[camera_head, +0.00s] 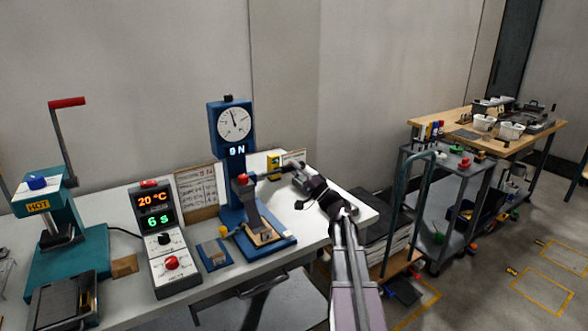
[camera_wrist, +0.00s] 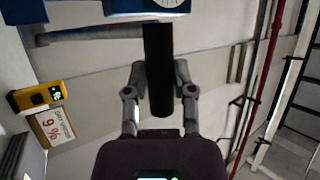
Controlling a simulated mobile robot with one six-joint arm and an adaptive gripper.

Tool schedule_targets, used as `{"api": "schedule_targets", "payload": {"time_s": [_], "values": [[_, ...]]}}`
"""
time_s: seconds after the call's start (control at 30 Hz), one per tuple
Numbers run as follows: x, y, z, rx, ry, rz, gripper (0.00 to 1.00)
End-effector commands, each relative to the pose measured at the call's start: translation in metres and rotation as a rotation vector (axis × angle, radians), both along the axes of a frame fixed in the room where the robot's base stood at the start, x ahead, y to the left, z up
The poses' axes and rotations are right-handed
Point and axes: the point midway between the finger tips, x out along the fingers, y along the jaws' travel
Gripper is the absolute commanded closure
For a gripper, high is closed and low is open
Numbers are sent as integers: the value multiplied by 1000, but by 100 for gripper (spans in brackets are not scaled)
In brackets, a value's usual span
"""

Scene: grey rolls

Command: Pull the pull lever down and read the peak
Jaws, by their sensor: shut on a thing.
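The blue pull tester (camera_head: 231,165) stands upright on the bench in the head view. Its round dial (camera_head: 234,122) has a needle near the top, and the small display (camera_head: 236,151) seems to read 9 N. In the wrist view the black lever grip (camera_wrist: 158,75) lies between the two fingers of my gripper (camera_wrist: 160,88), which is shut on it. A grey-blue bar (camera_wrist: 85,32) runs left from near the grip. In the head view my gripper (camera_head: 297,173) is right of the tester's column; the grip is hard to make out there.
A heat unit (camera_head: 62,250) and a controller (camera_head: 165,240) showing 20 °C and 6 s stand left on the bench. A yellow meter (camera_head: 273,165) and a card stand behind my gripper. A cart (camera_head: 440,205) and a wooden table (camera_head: 500,120) are right.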

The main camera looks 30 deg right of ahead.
Motion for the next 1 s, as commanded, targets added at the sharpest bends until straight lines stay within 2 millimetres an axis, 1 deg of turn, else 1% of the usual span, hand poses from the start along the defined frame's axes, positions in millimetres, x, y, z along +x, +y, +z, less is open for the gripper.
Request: {"api": "schedule_targets", "payload": {"time_s": [0.33,0.37,0.4,0.47,0.5,1.0], "values": [[2,0,-2,-5,5,-1,100],[2,0,-2,-5,5,-1,64],[2,0,-2,-5,5,-2,52],[2,0,-2,-4,4,-2,34],[2,0,-1,-4,4,-2,32],[0,-1,-1,-2,2,-3,32]]}}
